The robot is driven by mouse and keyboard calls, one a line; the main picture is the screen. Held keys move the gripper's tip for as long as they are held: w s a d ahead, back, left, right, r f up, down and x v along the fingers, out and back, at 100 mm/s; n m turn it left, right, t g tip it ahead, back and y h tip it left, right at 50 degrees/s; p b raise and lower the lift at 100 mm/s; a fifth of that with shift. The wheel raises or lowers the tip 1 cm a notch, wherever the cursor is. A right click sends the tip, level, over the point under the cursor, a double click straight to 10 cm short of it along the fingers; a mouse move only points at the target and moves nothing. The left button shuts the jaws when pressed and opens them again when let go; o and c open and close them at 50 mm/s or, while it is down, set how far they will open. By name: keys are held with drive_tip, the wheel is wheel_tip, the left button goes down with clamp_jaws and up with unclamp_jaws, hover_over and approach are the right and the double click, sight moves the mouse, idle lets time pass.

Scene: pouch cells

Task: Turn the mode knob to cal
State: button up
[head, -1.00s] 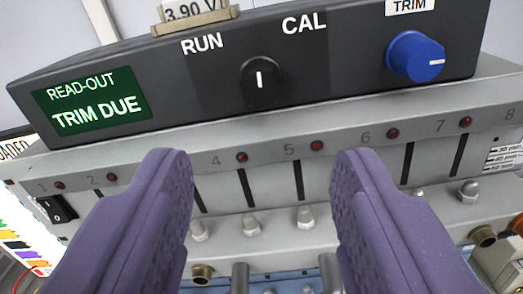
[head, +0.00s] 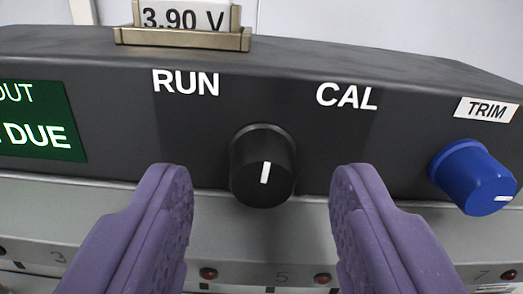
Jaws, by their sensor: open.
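The black mode knob (head: 262,168) is on the front of a dark panel (head: 310,150), between the white labels RUN (head: 186,82) at its upper left and CAL (head: 346,96) at its upper right. Its white pointer line stands nearly upright, leaning slightly right at the top, between the two labels. My gripper (head: 262,190) is open, with one purple finger to the left of the knob and the other to the right. Clear gaps show between the fingers and the knob in the picture; its depth from the knob is hard to tell.
A blue knob (head: 470,178) under a TRIM label (head: 486,110) sticks out at the right. A 3.90 V card in a brass holder (head: 184,38) stands on top. A grey numbered rail (head: 100,215) runs below.

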drive_tip(key=shift+w, duration=0.25)
clamp_jaws()
drive_tip(key=m+b, duration=0.3)
drive_tip(key=shift+f+m, duration=0.1)
drive_tip(key=shift+m, duration=0.2)
drive_tip(key=shift+m+b, duration=1.25)
drive_tip(key=shift+m, duration=0.45)
